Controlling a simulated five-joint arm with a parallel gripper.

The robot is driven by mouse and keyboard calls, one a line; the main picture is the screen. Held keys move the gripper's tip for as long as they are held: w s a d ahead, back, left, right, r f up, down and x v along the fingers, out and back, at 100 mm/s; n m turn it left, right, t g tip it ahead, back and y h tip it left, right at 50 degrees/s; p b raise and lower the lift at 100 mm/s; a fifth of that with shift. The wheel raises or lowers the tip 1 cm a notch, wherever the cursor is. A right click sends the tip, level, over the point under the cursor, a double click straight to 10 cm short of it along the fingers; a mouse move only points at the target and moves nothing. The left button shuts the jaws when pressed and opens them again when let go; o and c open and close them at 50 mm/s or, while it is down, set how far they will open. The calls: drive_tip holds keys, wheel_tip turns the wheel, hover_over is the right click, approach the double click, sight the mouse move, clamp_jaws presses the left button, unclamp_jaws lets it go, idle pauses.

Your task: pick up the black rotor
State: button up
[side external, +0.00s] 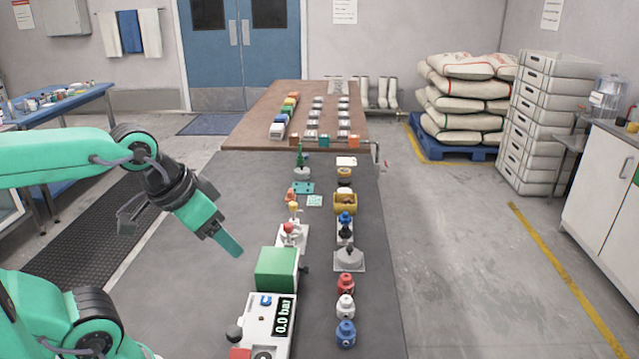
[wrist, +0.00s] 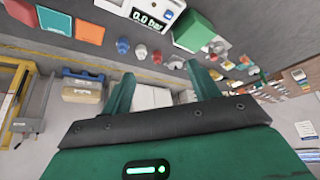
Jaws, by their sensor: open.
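A small black part (side external: 345,233) sits below a blue knob in the right-hand row on the dark work table in the side external view. It may be the black rotor, but it is too small to be sure. My gripper (side external: 229,243) hangs in the air left of the rows of parts, above and left of the green block (side external: 277,268), well apart from the black part. In the wrist view my gripper (wrist: 162,88) has its two green fingers spread with nothing held between them. I cannot pick out the rotor in the wrist view.
A white device with a 0.0 bar display (side external: 270,325) stands at the table's front. Red (side external: 346,284), white (side external: 346,306) and blue (side external: 346,333) knobbed parts line its right. A yellow bin (side external: 345,203) stands farther back. The table's left side (side external: 190,290) is clear.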

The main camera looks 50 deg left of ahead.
drive_tip(key=shift+w+r, duration=0.1)
drive_tip(key=w+a+r+m+g, duration=0.15)
drive_tip(key=w+r, duration=0.35)
drive_tip(key=w, duration=0.6)
drive_tip(key=m+g, duration=0.4)
hover_over(344, 227)
wheel_tip(344, 227, down, 20)
drive_tip(key=shift+s+r, duration=0.1)
drive_tip(key=shift+r, duration=0.1)
drive_tip(key=shift+f+m, duration=0.25)
drive_tip(key=shift+f, duration=1.5)
